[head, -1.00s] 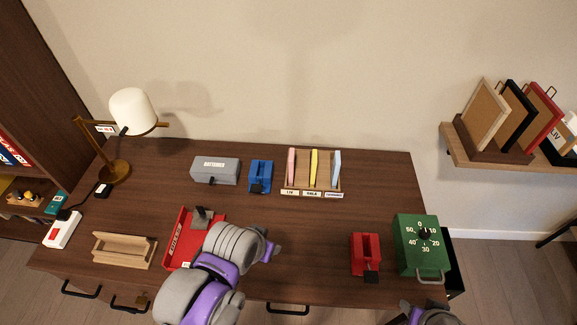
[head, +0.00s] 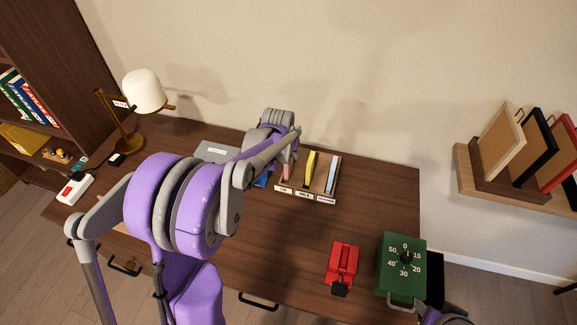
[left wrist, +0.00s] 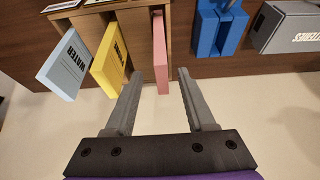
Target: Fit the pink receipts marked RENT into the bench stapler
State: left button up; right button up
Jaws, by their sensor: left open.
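The pink receipts (left wrist: 160,55) stand upright in the left slot of a wooden sorter (head: 327,185); the pink edge also shows in the head view (head: 287,172). My left gripper (left wrist: 160,75) is open, with a finger on each side of the pink receipts' outer end. The RENT marking is not readable here. A red device (head: 343,262) with a black lever stands at the front right; I cannot tell whether it is the bench stapler.
Yellow (left wrist: 110,60) and blue (left wrist: 65,70) pieces stand in the neighbouring slots; the blue one reads WATER. A blue device (left wrist: 218,28) and grey box (left wrist: 290,28) are close by. A green timer (head: 403,262) stands at right. The middle of the desk is clear.

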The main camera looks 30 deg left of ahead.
aim_at(290, 162)
pick_arm(q)
jog(key=x, duration=0.8)
jog(key=shift+f, duration=0.3)
jog(key=shift+s, duration=0.15)
grip_shut()
